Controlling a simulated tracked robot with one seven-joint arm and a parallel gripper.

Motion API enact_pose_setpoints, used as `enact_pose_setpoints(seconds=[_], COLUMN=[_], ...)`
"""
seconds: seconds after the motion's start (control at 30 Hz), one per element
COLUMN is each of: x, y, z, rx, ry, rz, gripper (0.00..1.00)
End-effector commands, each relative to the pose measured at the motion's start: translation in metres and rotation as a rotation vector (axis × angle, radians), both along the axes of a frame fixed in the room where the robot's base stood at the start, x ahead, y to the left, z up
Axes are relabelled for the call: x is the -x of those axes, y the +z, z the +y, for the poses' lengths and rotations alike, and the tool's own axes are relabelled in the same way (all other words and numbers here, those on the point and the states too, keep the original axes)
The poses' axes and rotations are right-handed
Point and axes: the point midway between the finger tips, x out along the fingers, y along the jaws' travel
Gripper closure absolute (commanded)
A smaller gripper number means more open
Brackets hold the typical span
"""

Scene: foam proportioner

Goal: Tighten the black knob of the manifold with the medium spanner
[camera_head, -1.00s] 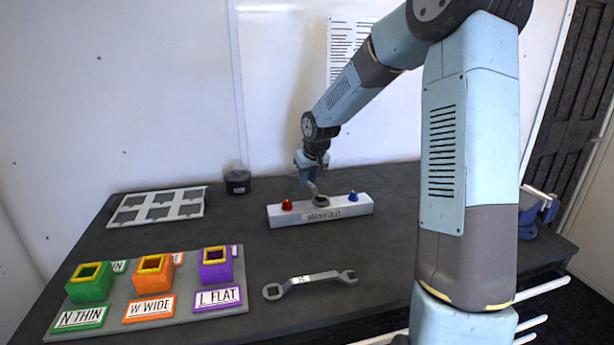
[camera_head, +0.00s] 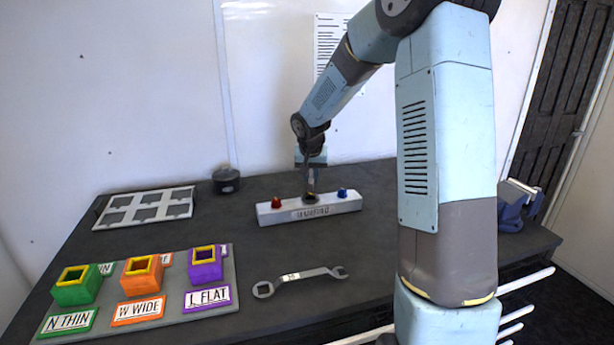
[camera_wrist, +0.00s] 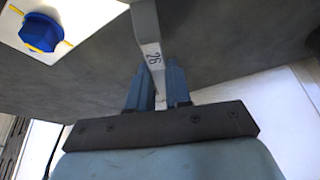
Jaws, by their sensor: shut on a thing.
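The white manifold (camera_head: 335,205) lies on the dark bench, with a red knob (camera_head: 276,203) at its left end and a blue knob (camera_head: 342,194) at its right end. The blue knob also shows in the wrist view (camera_wrist: 42,32). The black knob (camera_head: 310,198) is in the middle, mostly covered by the held spanner's head. My gripper (camera_head: 311,177) is over the manifold's middle, shut on a grey spanner marked 26 (camera_wrist: 148,40). The spanner's far end is outside the wrist view. It appears to be at the black knob, but I cannot tell how it is seated.
Another spanner (camera_head: 305,277) lies on the bench in front. A grey board (camera_head: 222,306) with green, orange and purple square holders is at front left. A white slotted rack (camera_head: 100,222) and a dark round pot (camera_head: 226,182) stand behind. A blue vise-like object (camera_head: 515,205) is at right.

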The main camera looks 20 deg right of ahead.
Motion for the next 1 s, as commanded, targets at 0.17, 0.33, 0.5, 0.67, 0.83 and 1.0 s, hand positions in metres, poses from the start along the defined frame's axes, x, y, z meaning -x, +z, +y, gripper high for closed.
enact_pose_setpoints(seconds=[0.17,0.33,0.5,0.67,0.83,1.0], x=[0.003,0.007,0.011,0.016,0.021,0.027], y=[0.0,0.0,0.0,0.0,0.0,0.0], z=[-0.007,-0.015,-0.022,-0.028,-0.034,-0.04], rx=[0.001,0.002,0.001,0.001,0.001,0.0], ry=[-0.092,-0.185,-0.276,-0.362,-0.454,-0.545], rz=[0.0,0.0,-0.001,-0.001,-0.001,-0.002], gripper=[1.0,1.0,1.0,1.0,1.0,1.0])
